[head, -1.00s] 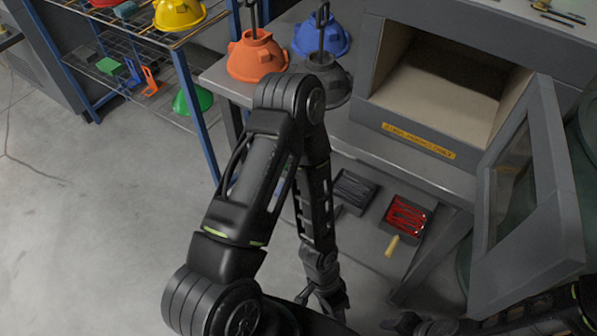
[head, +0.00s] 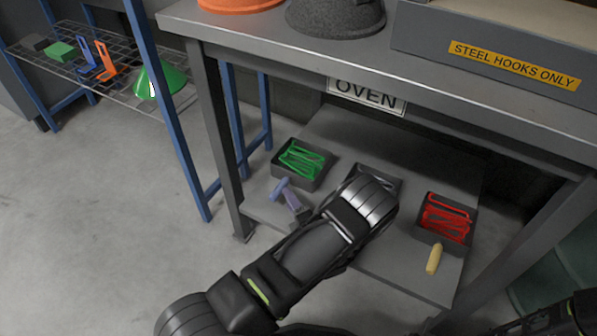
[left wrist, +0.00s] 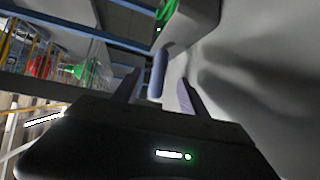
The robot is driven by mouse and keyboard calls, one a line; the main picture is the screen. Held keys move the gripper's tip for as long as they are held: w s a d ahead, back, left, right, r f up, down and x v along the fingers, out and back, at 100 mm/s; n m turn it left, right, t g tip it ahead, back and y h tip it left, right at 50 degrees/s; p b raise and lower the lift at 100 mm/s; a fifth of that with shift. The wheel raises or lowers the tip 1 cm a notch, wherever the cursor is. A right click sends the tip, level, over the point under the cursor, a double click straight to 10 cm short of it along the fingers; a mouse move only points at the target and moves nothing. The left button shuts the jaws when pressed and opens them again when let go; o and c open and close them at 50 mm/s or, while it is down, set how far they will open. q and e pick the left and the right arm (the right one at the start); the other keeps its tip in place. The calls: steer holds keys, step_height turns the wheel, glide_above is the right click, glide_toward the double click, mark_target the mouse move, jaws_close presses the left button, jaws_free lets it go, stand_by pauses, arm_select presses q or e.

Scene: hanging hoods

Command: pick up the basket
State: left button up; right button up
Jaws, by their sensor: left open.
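Nothing in view is plainly a basket; the basket-like things are small dark open trays on the low shelf. One tray (head: 318,177) holds green hooks and one (head: 424,207) holds red hooks; a third (head: 395,183) is partly hidden by my left arm. A blue-grey cylinder (head: 279,187) lies before the green-hook tray. My left gripper (head: 297,208) is mostly hidden by my arm, its tip close to this cylinder. In the left wrist view its fingers (left wrist: 158,92) stand apart, with the cylinder (left wrist: 158,70) between or just beyond them; contact is unclear. My right gripper is not visible.
A grey table (head: 350,72) stands above the shelf (head: 385,255); its legs and edge flank it. A yellow cylinder (head: 433,259) lies by the red hooks. A blue rack (head: 165,110) with a green hood (head: 160,80) stands left. The left floor is clear.

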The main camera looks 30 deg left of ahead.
mark_target(280, 187)
arm_select(q)
steer(key=shift+b+x, duration=0.45)
steer(key=shift+x, duration=0.7)
steer(key=shift+a, duration=0.15)
steer(key=shift+w+a, duration=0.1)
steer(key=shift+a, duration=0.15)
steer(key=b+x, duration=0.2)
steer(key=x, duration=0.2)
steer(key=shift+a+f+b, duration=0.15)
steer(key=shift+b, duration=0.15)
steer(key=shift+w+a, duration=0.15)
